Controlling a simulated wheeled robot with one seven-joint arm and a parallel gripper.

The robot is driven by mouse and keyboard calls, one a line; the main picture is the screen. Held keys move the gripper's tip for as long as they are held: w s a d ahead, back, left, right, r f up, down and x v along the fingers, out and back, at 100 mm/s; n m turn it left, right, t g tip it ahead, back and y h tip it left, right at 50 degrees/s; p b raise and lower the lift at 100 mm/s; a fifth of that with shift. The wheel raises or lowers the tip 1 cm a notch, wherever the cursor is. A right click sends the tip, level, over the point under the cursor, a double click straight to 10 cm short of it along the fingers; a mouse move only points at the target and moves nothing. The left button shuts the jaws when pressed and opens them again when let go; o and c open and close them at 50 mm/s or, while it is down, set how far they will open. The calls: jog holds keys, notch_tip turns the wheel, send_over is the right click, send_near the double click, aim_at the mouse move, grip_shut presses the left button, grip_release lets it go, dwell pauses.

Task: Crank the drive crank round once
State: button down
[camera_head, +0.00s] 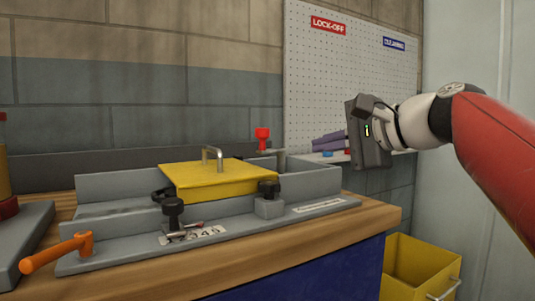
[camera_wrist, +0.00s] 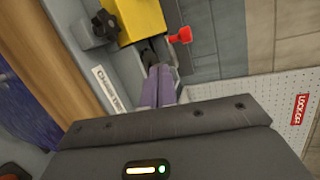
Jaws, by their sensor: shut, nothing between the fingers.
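The drive crank (camera_head: 58,253) is an orange handle on an orange hub at the near left end of the grey machine bed (camera_head: 120,256). Its grip points left and slightly down, towards the viewer. My gripper (camera_head: 315,142) is high at the right, beyond the right end of the bed and far from the crank. Its purple fingers point left. In the wrist view the fingers of my gripper (camera_wrist: 160,70) are together with nothing held. The crank is not in the wrist view.
A yellow cover (camera_head: 215,178) with a metal handle sits mid-bed, with black knobs (camera_head: 172,210) in front. A red knob (camera_head: 262,138) stands behind it. A pegboard (camera_head: 345,60) is on the wall. A yellow bin (camera_head: 415,270) stands right of the wooden-topped table (camera_head: 250,262).

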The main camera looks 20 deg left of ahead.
aim_at(262, 153)
jog(key=shift+n+h, duration=0.3)
jog(key=shift+n, duration=0.6)
jog(key=x, duration=0.4)
jog(key=p+x, duration=0.1)
jog(key=x, duration=0.4)
jog(key=r+x, duration=0.1)
jog(key=x, duration=0.3)
jog(key=shift+w+a+p, duration=0.3)
jog(key=shift+w+a, duration=0.05)
jog(key=shift+a+r+p, duration=0.2)
jog(key=shift+a+p, duration=0.25)
jog(key=shift+p, duration=0.15)
jog(key=shift+a+f, duration=0.1)
jog(key=shift+f, duration=0.1)
